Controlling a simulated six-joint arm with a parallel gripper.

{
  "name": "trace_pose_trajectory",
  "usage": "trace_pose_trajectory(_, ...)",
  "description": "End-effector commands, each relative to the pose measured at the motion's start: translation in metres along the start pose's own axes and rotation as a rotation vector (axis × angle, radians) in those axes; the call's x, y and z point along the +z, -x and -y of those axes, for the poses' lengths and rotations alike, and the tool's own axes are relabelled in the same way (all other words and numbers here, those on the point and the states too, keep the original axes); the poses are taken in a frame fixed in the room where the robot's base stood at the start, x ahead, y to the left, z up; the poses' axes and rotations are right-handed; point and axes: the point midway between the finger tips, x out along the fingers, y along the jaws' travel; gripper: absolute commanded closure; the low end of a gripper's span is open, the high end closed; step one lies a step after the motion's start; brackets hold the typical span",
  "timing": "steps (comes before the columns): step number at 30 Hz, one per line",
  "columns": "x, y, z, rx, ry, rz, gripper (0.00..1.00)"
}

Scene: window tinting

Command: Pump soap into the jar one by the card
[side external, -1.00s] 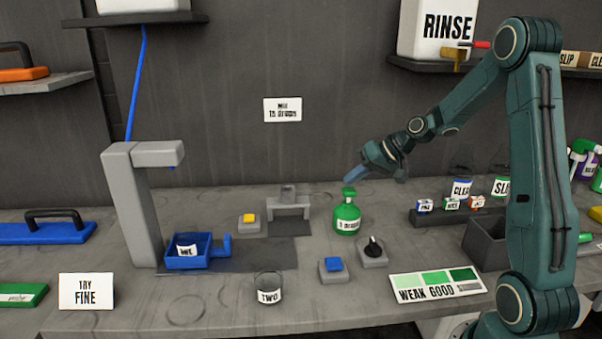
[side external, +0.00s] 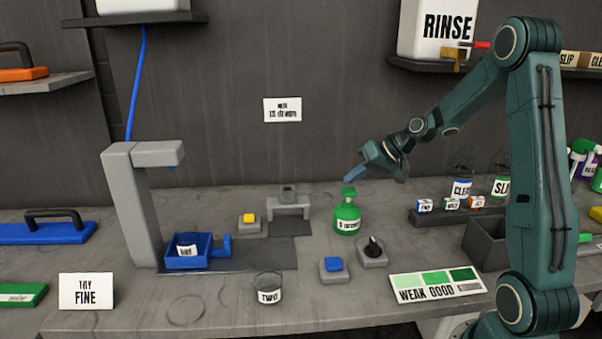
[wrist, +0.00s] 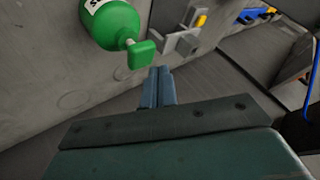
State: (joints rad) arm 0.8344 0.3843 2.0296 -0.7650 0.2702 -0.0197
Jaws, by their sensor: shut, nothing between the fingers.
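A green pump bottle (side external: 347,220) with a white label stands upright on the bench, its green pump head (side external: 348,190) on top. The bottle (wrist: 112,22) and its pump head (wrist: 141,54) also show in the wrist view. My gripper (side external: 352,178) is shut and empty, its tips just above the pump head with no clear contact. In the wrist view my gripper (wrist: 159,72) points past the pump head's edge. A clear jar (side external: 269,287) labelled TWO stands at the front of the bench. A white card (side external: 282,110) hangs on the wall; its small print is blurred.
A blue tray (side external: 202,262) with a small label sits under a grey spout stand (side external: 139,205). A yellow button (side external: 249,218), a blue button (side external: 333,265) and a black knob (side external: 373,247) surround the bottle. A WEAK GOOD colour chart (side external: 437,284) lies at front right.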

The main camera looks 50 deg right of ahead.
Motion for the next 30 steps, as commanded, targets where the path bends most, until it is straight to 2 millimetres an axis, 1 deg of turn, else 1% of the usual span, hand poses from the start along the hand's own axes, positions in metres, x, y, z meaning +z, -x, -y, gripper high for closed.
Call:
trace_pose_trajectory(17,0.0042,-0.0058,-0.0041,0.0,0.0,0.0,1.0)
trace_pose_trajectory(30,0.0045,-0.0062,-0.0045,0.0,0.0,0.0,1.0)
